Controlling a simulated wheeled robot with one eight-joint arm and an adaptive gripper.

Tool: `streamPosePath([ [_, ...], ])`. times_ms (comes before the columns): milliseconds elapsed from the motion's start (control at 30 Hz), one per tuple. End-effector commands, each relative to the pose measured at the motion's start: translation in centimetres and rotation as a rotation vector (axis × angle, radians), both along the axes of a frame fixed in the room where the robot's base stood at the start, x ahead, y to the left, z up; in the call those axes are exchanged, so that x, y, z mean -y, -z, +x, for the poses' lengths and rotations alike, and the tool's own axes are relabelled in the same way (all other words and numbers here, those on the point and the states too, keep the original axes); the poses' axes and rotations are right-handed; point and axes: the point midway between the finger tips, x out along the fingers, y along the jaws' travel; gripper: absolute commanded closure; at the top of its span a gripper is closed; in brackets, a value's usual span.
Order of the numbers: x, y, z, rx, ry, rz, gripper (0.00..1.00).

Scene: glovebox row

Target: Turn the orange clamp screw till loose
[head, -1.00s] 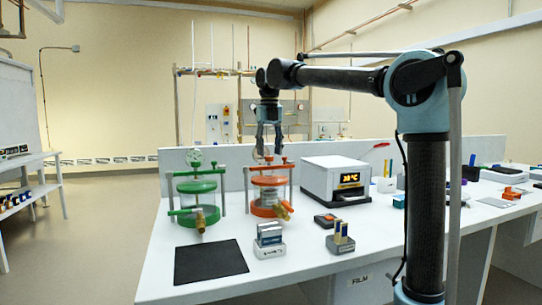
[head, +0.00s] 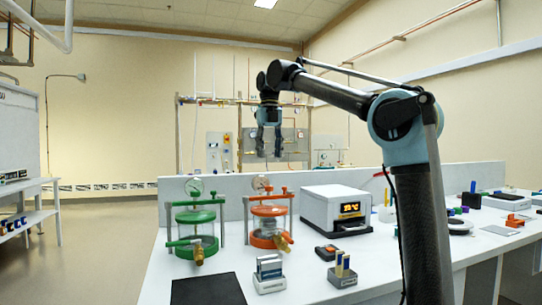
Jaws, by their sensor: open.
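The orange vessel (head: 262,240), a clear jar with an orange lid and base, stands on the bench in the head view. An orange clamp bar (head: 262,198) crosses above its lid. The small orange clamp screw (head: 284,189) seems to stand up at the bar's right end; its threads are too small to make out. A brass-coloured fitting (head: 284,242) sticks out low at the front. My gripper (head: 268,155) points down with fingers apart and empty. It shows above the orange vessel in the picture, clear of the clamp.
A similar green vessel (head: 196,218) stands close on the left. A white box with a display (head: 336,208) is on the right. A black mat (head: 207,290) and small block holders (head: 269,274) lie in front. A low panel (head: 440,178) runs behind.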

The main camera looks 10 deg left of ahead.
Motion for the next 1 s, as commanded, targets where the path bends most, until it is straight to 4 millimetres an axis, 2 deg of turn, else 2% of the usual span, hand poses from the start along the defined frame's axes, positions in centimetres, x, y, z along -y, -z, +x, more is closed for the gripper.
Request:
streamPosePath([
  [167,0.0,0.0,0.0,0.000,0.027,0.000,0.54],
  [267,0.0,-0.2,0.0,0.000,0.114,0.000,0.54],
  [1000,-0.1,-2.5,-0.1,0.001,1.460,-0.002,0.54],
])
